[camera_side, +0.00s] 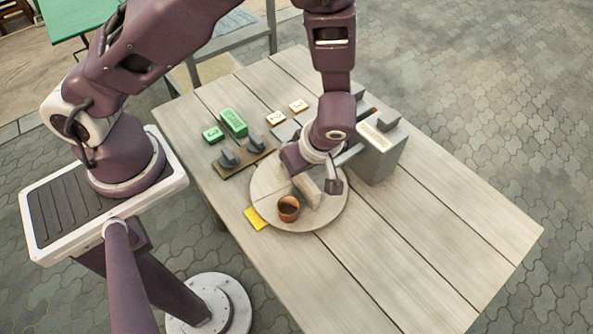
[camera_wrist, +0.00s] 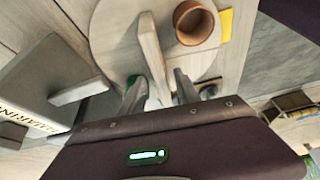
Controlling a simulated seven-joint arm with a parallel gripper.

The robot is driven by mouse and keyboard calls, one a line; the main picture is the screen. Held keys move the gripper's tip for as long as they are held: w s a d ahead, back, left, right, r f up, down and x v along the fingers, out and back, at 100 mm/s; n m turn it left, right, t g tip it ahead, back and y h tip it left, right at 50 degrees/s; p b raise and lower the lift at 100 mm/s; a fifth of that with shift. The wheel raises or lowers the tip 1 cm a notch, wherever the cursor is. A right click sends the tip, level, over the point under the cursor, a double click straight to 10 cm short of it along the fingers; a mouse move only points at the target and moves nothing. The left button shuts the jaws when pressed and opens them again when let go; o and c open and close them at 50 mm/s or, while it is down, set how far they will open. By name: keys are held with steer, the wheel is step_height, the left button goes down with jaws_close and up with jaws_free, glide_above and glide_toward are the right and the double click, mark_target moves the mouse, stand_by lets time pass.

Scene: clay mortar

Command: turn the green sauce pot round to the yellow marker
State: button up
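A round wooden turntable (camera_side: 268,181) lies on the table, with a pale wooden upright bar (camera_side: 307,190) on it. My gripper (camera_side: 320,184) is low over the turntable at this bar. In the wrist view its two fingers (camera_wrist: 160,92) stand on either side of the bar (camera_wrist: 151,55), apparently with small gaps, so it looks open. A brown clay pot (camera_side: 288,208) stands on the turntable's front side, near the yellow marker (camera_side: 256,218). In the wrist view a green patch (camera_wrist: 132,79), possibly the green sauce pot, shows beside the left finger, mostly hidden. The side view hides it.
A grey box (camera_side: 377,151) with a label and an arm stands close behind the turntable to the right. Green blocks (camera_side: 233,122), cream tiles (camera_side: 298,105) and a brown board with grey knobs (camera_side: 245,160) lie at the left. The table's front right is clear.

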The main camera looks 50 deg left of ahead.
steer(key=x, duration=0.4)
steer(key=shift+a+f, duration=0.1)
steer(key=shift+f, duration=0.25)
jaws_close()
steer(key=shift+r, duration=0.1)
stand_by(0.9)
